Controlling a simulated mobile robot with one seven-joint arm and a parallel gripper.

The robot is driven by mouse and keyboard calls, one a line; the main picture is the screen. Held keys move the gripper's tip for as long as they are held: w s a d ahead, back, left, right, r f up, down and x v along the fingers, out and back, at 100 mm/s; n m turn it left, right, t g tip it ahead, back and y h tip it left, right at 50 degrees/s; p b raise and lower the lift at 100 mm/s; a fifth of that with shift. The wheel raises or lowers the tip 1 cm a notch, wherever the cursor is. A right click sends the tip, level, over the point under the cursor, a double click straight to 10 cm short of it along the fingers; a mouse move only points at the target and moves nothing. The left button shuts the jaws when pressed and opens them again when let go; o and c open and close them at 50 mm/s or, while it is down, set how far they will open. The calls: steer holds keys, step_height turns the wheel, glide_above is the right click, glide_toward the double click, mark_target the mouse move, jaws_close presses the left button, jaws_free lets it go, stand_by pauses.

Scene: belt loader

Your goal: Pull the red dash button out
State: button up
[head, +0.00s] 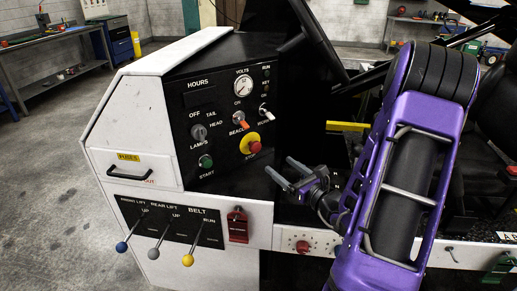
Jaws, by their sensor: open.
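The red dash button (254,148) sits in a yellow collar on the black dash panel (190,130), above the STOP label. It is low on the right half of the panel. Whether it is pushed in or out cannot be told from this angle. My gripper (279,166) is open and empty, its two grey fingers pointing left toward the panel. In the picture it is a little right of and below the red button, apart from it. My purple arm fills the right side.
A green START button (206,161), an orange-tipped switch (240,120) and a round gauge (243,86) share the panel. Below are blue, grey and yellow-knobbed levers (188,260) and a red latch (237,224). A steering wheel and seat (488,130) are behind my arm.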

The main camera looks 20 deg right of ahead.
mark_target(257, 148)
steer(key=w, duration=0.4)
steer(key=w+a, duration=0.1)
steer(key=w, duration=0.3)
steer(key=w+a, duration=0.1)
steer(key=w, duration=0.2)
steer(key=shift+w+a, duration=0.15)
steer(key=shift+w, duration=0.25)
steer(key=shift+c, duration=0.2)
jaws_close()
